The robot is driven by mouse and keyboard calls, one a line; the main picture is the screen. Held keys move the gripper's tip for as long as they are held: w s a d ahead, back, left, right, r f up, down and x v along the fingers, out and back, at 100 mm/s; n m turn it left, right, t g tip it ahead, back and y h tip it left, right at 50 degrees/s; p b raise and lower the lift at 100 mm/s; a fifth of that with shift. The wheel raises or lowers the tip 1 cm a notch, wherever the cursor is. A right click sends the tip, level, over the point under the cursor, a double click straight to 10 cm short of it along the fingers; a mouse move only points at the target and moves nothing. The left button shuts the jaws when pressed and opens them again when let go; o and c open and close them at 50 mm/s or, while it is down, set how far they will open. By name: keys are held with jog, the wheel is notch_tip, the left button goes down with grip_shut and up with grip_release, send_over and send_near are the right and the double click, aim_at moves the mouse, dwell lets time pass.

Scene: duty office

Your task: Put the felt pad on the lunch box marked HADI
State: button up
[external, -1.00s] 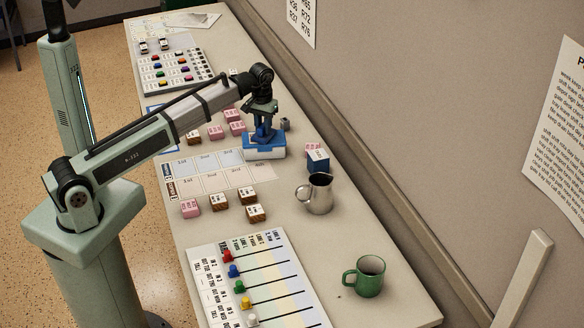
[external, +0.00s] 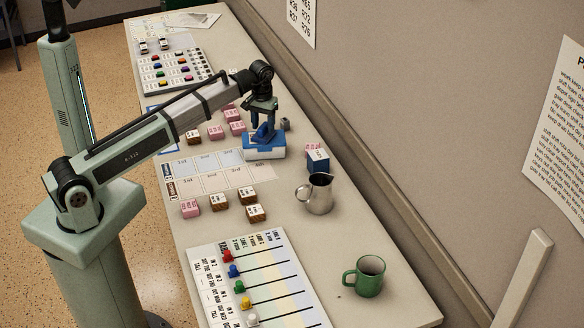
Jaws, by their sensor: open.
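A white box with a blue lid (external: 252,153) stands near the middle of the table; I take it for a lunch box, but no name on it is readable from here. A small blue piece (external: 263,133), which may be the felt pad, rests on the lid and looks slightly raised or tilted. My gripper (external: 263,124) is open, pointing down just above this blue piece. Its fingers partly hide the piece, and I cannot tell whether they touch it.
A steel pitcher (external: 320,194) and a blue-and-white block (external: 318,160) stand to the right. Pink blocks (external: 215,132) and brown-sided blocks (external: 247,196) lie around printed cards. A green mug (external: 365,277) and a slider board (external: 255,275) are at the near end. The wall runs along the right.

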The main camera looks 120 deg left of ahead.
aim_at(263, 126)
notch_tip(263, 126, up, 11)
dwell(0.5)
